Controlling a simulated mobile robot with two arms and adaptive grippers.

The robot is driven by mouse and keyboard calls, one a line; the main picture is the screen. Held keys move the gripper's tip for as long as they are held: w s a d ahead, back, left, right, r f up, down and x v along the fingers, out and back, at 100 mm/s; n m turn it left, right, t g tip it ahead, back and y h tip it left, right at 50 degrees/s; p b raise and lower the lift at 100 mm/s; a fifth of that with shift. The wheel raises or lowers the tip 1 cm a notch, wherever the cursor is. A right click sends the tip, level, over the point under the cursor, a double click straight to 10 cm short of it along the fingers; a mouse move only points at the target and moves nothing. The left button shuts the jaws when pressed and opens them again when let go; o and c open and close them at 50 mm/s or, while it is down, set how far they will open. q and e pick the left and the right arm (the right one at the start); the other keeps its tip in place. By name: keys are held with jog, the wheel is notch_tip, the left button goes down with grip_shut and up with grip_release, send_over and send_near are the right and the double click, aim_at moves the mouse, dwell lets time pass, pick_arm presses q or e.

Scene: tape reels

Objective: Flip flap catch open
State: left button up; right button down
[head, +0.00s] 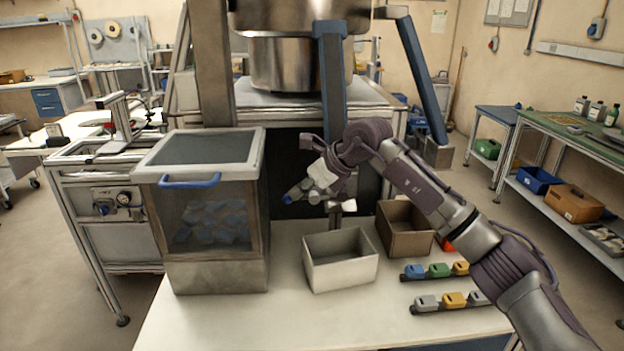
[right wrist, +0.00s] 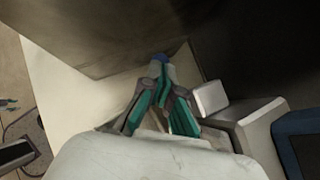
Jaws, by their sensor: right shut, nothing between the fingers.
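My right gripper (head: 291,197) is in front of the dark opening under the big steel vessel, above and behind the pale open box. Its fingers point left toward the clear-sided bin (head: 215,278) and are apart from it. In the right wrist view the teal fingers (right wrist: 160,63) meet at a blue tip, with nothing held. A small pale T-shaped piece (head: 343,206) stands just right of the gripper; I cannot tell whether it is the flap catch. A pale block (right wrist: 210,98) shows beside the fingers in the wrist view. No flap is clearly visible. My left gripper is not in view.
The bin has a framed lid with a blue handle (head: 189,182) and blue pieces inside. The pale open box (head: 340,275) and a brown box (head: 405,240) stand on the white table (head: 230,325). Rows of small coloured blocks (head: 453,300) lie at right. The front left tabletop is clear.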

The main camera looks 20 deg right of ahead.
jog(key=shift+w+a+f, duration=0.15)
jog(key=shift+f, duration=0.05)
jog(key=shift+r, duration=0.1)
jog(key=shift+a+g+h+p, duration=0.15)
jog(key=shift+g+h+p, duration=0.2)
jog(key=shift+h, duration=0.35)
